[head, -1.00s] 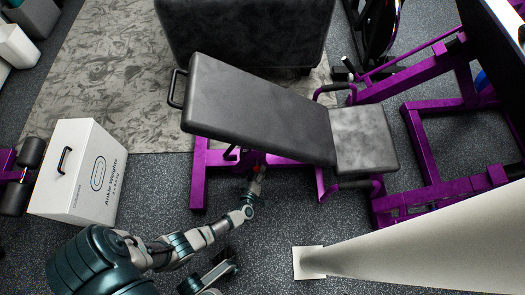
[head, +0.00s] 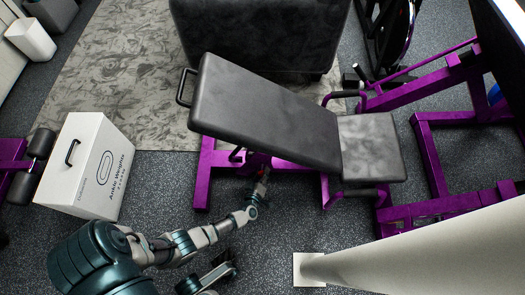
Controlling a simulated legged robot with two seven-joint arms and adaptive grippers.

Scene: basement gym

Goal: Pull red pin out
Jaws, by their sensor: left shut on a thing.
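A weight bench with a black padded back (head: 262,108) and seat (head: 368,148) stands on a purple frame (head: 205,180). The red pin (head: 261,172) shows as a small red spot under the lower edge of the back pad. My left gripper (head: 261,178) is at that red spot, shut on the red pin, with its arm coming up from the lower left. The fingertips are small and partly in the bench's shade. How far the pin sits in the frame cannot be told. My right gripper is not clearly in view.
A white Ankle Weights box (head: 88,165) stands on the left. A pale column (head: 420,245) with a square foot crosses the lower right. A purple rack (head: 440,170) is at the right and a dark padded block (head: 260,35) behind the bench.

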